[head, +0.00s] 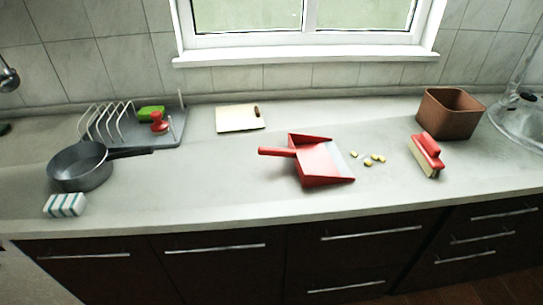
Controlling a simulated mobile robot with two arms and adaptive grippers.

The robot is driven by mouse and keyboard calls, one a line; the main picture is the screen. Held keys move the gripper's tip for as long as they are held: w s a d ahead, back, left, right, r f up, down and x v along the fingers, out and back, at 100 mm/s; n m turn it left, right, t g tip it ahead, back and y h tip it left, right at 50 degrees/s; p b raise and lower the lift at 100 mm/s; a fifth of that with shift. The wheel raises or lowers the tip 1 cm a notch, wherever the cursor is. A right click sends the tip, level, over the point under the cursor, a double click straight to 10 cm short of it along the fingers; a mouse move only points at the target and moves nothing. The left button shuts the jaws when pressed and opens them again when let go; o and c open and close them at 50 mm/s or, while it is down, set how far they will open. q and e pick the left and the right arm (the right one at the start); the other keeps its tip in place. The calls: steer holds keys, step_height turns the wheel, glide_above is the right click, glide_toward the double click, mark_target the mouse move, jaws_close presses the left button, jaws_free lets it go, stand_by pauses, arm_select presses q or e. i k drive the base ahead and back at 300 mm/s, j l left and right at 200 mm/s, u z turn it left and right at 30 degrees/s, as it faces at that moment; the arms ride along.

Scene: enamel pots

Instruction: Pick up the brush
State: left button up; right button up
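The brush (428,153) lies on the counter at the right in the head view. It has a red back with a raised handle and pale bristles along its left side. It lies just in front of a brown box and to the right of several small yellowish pieces (372,159). A red dustpan (316,160) lies to the left of these pieces, its handle pointing left. Nothing touches the brush from above. Neither of my grippers shows in the head view.
The brown box (449,121) stands close behind the brush. A board (239,124) lies at the back. The front middle counter (220,195) is clear.

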mark_target(426, 152)
steer(key=i+l+u, duration=0.15)
steer(key=i+l, duration=0.3)
steer(key=i+l+u, duration=0.1)
steer(key=i+l, duration=0.35)
steer(key=l, duration=0.15)
steer(key=z, duration=1.25)
steer(key=u, duration=0.65)
steer(key=l+u, duration=0.35)
steer(key=u, duration=0.15)
steer(key=k+l+u, duration=0.1)
steer(key=l+u, duration=0.2)
steer(key=u, duration=0.2)
steer(key=k+l+u, duration=0.15)
steer(key=l+u, duration=0.15)
steer(key=u, duration=0.15)
steer(key=k+l+u, duration=0.2)
steer(key=u, duration=0.3)
